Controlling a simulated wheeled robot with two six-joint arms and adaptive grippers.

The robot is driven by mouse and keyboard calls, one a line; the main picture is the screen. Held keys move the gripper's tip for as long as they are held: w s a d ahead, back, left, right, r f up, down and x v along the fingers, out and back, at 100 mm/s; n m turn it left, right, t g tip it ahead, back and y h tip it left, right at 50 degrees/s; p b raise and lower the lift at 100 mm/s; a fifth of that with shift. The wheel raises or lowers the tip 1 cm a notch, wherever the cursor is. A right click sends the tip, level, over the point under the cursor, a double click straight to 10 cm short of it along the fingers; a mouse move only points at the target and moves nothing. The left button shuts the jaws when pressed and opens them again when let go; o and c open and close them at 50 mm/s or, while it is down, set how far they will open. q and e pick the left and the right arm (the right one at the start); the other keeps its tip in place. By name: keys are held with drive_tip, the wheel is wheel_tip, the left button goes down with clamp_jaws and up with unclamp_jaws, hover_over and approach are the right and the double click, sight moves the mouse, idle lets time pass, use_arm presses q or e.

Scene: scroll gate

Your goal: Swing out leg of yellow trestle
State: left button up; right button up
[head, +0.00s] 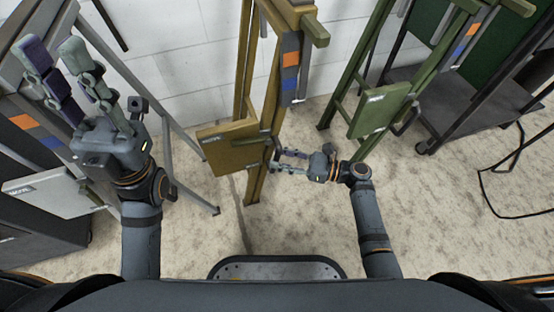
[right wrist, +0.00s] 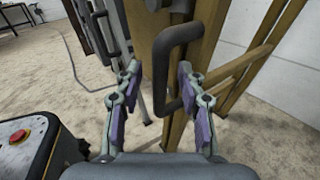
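The yellow trestle (head: 249,90) stands in the middle of the head view, against the white wall. A yellow panel (head: 232,147) with a label is on its lower part. My right gripper (head: 276,160) is at the trestle's right side, beside that panel. In the right wrist view its fingers are open (right wrist: 159,78), and a black U-shaped handle (right wrist: 161,75) on the yellow post (right wrist: 150,35) appears between them. I cannot tell whether a finger touches it. My left gripper (head: 52,47) is open, empty and raised at the upper left, away from the yellow trestle.
A green trestle (head: 380,108) stands to the right, with a dark wheeled cart (head: 465,108) behind it. A grey trestle (head: 178,135) with a pale panel (head: 45,187) is at the left. A black cable (head: 490,190) lies on the right floor. Floor in front of the yellow trestle is clear.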

drive_tip(key=shift+x, duration=0.85)
clamp_jaws()
